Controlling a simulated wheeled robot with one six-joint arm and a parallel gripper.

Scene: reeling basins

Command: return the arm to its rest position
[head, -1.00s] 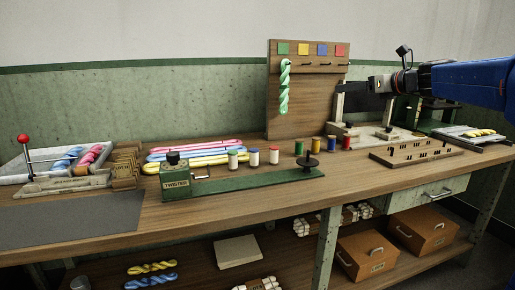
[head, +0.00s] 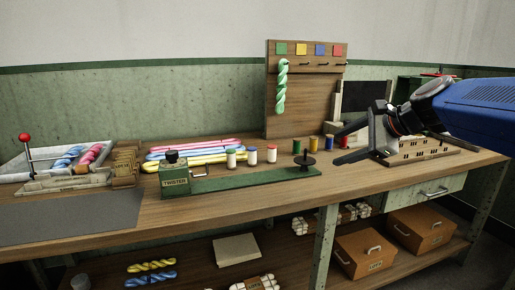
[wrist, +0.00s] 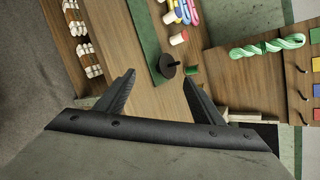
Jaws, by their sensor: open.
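My gripper (head: 345,144) hangs above the right part of the workbench on my blue arm. Its jaws point left in the head view and are spread apart. In the wrist view the two black fingers (wrist: 158,92) are open, with nothing between them but bare bench top. The black spindle disc (wrist: 168,66) of the green twister (head: 252,187) lies beyond the fingertips. A twisted green skein (head: 281,86) hangs on the left peg of the wooden board (head: 300,112), clear of my gripper; it also shows in the wrist view (wrist: 267,47).
Several thread spools (head: 252,156) stand behind the twister. A slotted wooden rack (head: 420,151) is partly hidden behind my gripper. A grey tray (head: 18,166) with skeins sits at the left. A dark grey mat (head: 75,218) lies clear in front. Brown boxes (head: 367,254) fill the lower shelf's right.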

